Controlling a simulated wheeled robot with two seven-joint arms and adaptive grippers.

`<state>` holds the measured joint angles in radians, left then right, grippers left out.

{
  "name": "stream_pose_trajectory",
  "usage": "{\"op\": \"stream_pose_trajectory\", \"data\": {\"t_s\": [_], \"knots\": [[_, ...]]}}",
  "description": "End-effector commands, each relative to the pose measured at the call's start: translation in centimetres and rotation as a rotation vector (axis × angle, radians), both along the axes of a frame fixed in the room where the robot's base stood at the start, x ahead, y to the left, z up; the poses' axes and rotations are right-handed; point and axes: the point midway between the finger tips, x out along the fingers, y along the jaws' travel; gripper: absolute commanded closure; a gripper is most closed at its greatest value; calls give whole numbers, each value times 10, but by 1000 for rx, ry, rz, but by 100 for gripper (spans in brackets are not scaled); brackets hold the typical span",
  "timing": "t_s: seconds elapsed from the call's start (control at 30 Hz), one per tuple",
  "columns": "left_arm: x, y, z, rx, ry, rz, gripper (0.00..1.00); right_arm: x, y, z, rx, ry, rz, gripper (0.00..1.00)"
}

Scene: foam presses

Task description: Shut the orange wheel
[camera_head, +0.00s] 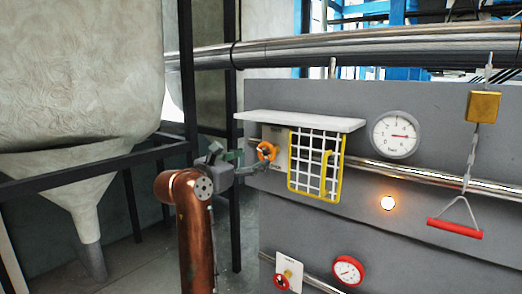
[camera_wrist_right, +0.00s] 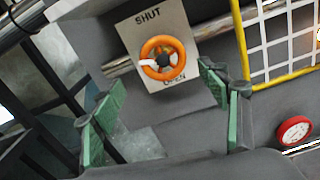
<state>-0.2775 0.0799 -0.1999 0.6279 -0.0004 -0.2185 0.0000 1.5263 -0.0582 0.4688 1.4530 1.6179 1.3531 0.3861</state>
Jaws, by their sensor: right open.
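The orange wheel (camera_head: 266,151) sits on a plate under a white shelf, at the left end of the grey panel in the head view. In the right wrist view the orange wheel (camera_wrist_right: 161,58) is on a grey plate (camera_wrist_right: 196,84) lettered SHUT above and OPEN below. My right gripper (camera_head: 232,160) is just left of the wheel in the head view. In the wrist view its green-padded fingers (camera_wrist_right: 163,125) are wide apart and empty, with the wheel ahead of them, not between the pads. My left gripper is not in view.
A yellow-framed white grid guard (camera_head: 290,172) hangs just right of the wheel, under the white shelf (camera_head: 300,121). A red wheel (camera_head: 281,282) and red gauge (camera_head: 348,271) are lower down. A red pull handle (camera_head: 454,228) hangs at right. A large hopper stands left.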

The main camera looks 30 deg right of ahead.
Motion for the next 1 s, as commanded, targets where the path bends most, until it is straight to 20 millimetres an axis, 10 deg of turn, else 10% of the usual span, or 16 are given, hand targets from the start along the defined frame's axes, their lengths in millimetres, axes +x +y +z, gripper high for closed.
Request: {"op": "stream_pose_trajectory", "data": {"t_s": [0.43,1.0], "knots": [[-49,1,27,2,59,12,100,16,-67,3,0,1,-19,31],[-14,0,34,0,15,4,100,25,-79,0,0,0,-12,38]]}}
